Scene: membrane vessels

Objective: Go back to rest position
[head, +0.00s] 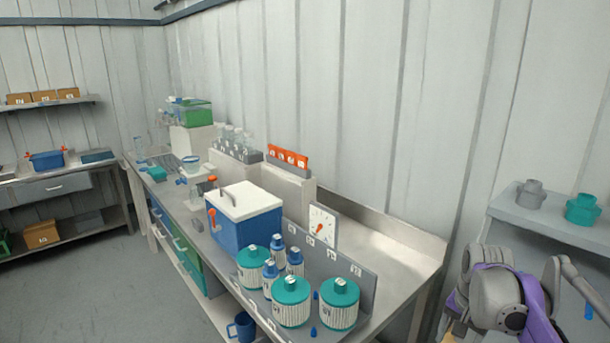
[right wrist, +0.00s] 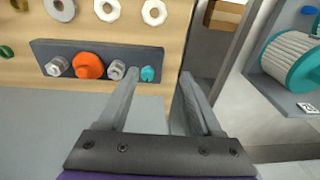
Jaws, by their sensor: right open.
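My right gripper (right wrist: 158,75) is open in the right wrist view, with nothing between its two grey fingers. Beyond it is a dark grey strip (right wrist: 105,52) holding an orange fitting (right wrist: 89,65), two grey fittings and a teal one. My right arm, purple and grey, is folded at the lower right of the head view; its fingers do not show there. My left gripper is in neither view. White ribbed vessels with teal lids (head: 291,302) stand at the near end of the bench (head: 395,262), with small blue-capped bottles (head: 278,247) among them.
A blue box with a white lid (head: 246,216) and a white dial (head: 322,225) stand on the bench. A grey shelf (head: 520,228) at right carries a grey and a teal fitting (head: 582,209). A teal-ended vessel (right wrist: 295,60) shows at right in the wrist view. Floor is clear at left.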

